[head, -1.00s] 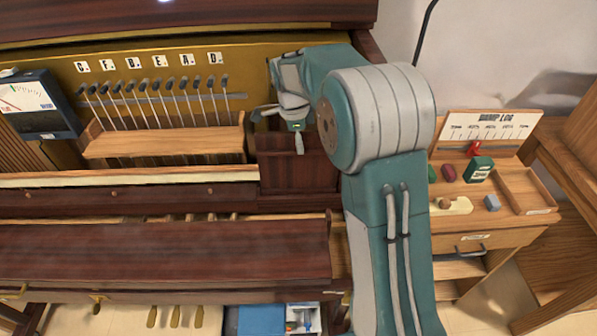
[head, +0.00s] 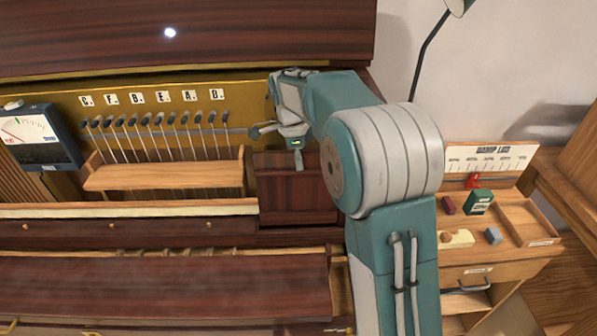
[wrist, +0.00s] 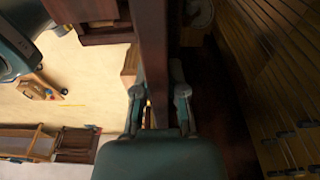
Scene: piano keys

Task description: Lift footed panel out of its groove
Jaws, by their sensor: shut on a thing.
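The footed panel (head: 290,190) is a dark reddish-brown wooden board standing upright at the right end of the piano's front. My gripper (head: 299,160) is over its top edge, with one finger showing in front of the board. In the wrist view the panel is a dark strip (wrist: 152,60) running between the two fingers of my gripper (wrist: 160,100), which are shut on it. The panel's foot and the groove are not clearly visible, so I cannot tell how far apart they are.
A wooden shelf (head: 165,178) with several thin rods stands left of the panel. A dark meter (head: 40,138) is at far left. At right, a wooden cabinet (head: 490,272) carries small blocks and a chart board (head: 490,158). The long front lid (head: 160,285) lies below.

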